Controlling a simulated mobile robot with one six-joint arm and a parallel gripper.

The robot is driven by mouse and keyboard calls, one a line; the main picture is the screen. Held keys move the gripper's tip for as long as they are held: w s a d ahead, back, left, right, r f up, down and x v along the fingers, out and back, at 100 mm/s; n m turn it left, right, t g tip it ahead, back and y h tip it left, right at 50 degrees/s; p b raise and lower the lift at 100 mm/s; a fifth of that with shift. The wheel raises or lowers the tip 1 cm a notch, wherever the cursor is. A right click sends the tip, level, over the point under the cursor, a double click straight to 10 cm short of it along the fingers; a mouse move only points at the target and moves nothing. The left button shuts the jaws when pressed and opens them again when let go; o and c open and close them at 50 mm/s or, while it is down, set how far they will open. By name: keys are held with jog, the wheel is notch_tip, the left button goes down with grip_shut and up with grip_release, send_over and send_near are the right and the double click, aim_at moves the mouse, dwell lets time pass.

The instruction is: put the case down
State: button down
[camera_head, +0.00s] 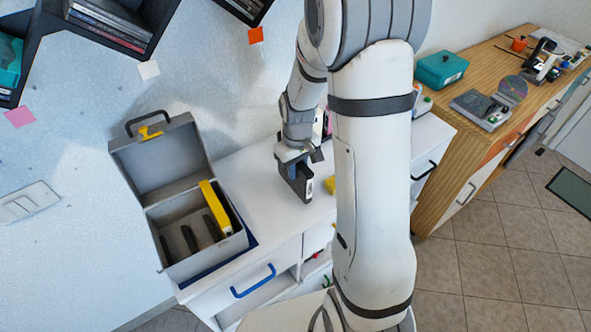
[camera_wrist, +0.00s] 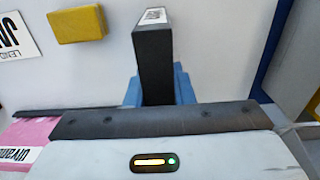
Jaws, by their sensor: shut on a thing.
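The case (camera_head: 298,183) is a slim black box with a white label, upright in my gripper (camera_head: 297,158). It hangs below the gripper at the white cabinet top (camera_head: 262,190); I cannot tell whether it touches the surface. In the wrist view the case (camera_wrist: 153,62) stands between the blue fingers of my gripper (camera_wrist: 158,88), which are shut on it. Its label end points away from the wrist.
A grey box (camera_head: 178,165) with its lid open stands left, holding a yellow case (camera_head: 215,207) and dark upright pieces. A yellow block (camera_wrist: 78,25) and a printed card (camera_wrist: 18,38) lie near the held case. White surface between box and case is clear.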

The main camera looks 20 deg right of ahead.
jog(key=shift+f, duration=0.7)
jog(key=shift+f, duration=0.25)
jog(key=c, duration=1.3)
grip_release()
jog(key=shift+r, duration=0.1)
jog(key=shift+o, duration=0.2)
